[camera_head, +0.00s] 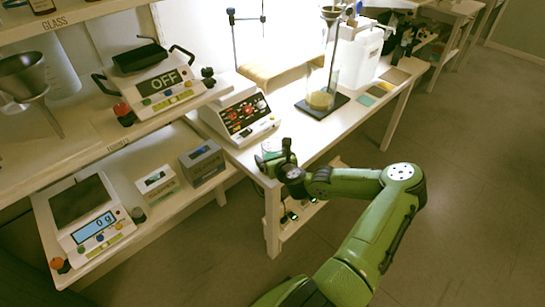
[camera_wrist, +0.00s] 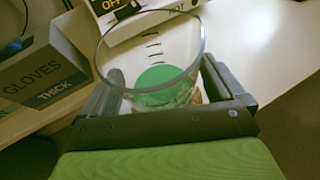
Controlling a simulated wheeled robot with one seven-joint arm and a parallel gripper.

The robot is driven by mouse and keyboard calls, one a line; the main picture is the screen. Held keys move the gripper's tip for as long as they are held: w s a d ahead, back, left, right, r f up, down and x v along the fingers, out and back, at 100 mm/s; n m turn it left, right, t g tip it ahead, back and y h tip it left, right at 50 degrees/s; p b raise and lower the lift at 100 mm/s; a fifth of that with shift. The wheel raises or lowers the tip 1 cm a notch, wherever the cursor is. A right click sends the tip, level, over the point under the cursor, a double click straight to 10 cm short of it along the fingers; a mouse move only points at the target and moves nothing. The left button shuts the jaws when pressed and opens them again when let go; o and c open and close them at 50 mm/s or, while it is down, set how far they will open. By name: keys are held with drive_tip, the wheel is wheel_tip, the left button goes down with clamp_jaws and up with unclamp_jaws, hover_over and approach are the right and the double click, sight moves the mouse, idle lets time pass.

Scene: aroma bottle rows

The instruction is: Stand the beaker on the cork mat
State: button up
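The clear glass beaker (camera_wrist: 152,66) has dark graduation marks and a round green patch at its bottom. In the wrist view it stands between the two fingers of my gripper (camera_wrist: 160,88), which flank its sides closely. I cannot tell whether the fingers press on the glass. In the head view my gripper (camera_head: 279,157) is at the near corner of the white table, and the beaker (camera_head: 270,147) shows only partly behind it. A flat tan mat that looks like cork (camera_head: 395,76) lies on the table's far right part.
A teal mat (camera_head: 365,100) lies near the tan one. A hot plate (camera_head: 243,114) stands left of the beaker. A dark-based stand (camera_head: 322,107) with a funnel and a yellowish vessel stands mid-table. A glove box (camera_head: 202,162) and a scale (camera_head: 88,217) are on the left shelf.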

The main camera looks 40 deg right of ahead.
drive_tip(key=shift+r, duration=0.1)
drive_tip(key=shift+s+r, duration=0.25)
drive_tip(key=p+v, duration=0.2)
drive_tip(key=v, duration=0.9)
drive_tip(key=a+n+g+y, duration=0.6)
drive_tip(key=a+n, duration=1)
drive_tip(key=n, duration=0.5)
drive_tip(key=s+a+r+n, duration=0.3)
drive_tip(key=s+r+n, duration=0.2)
drive_tip(key=r+n, duration=0.1)
drive_tip(key=s+a+r+n, duration=0.4)
drive_tip(key=s+r+n, duration=0.2)
drive_tip(key=r, duration=0.1)
drive_tip(key=s+a+r+n+g+h, duration=0.1)
drive_tip(key=s+a+r+n, duration=0.2)
drive_tip(key=s+r+n, duration=0.2)
drive_tip(key=shift+s+a+r+n, duration=0.1)
drive_tip(key=shift+a+r+n, duration=0.1)
drive_tip(key=shift+r+n, duration=0.4)
drive_tip(key=shift+s+a+r+n, duration=0.1)
drive_tip(key=shift+a+r+n, duration=0.1)
drive_tip(key=shift+r+n, duration=0.4)
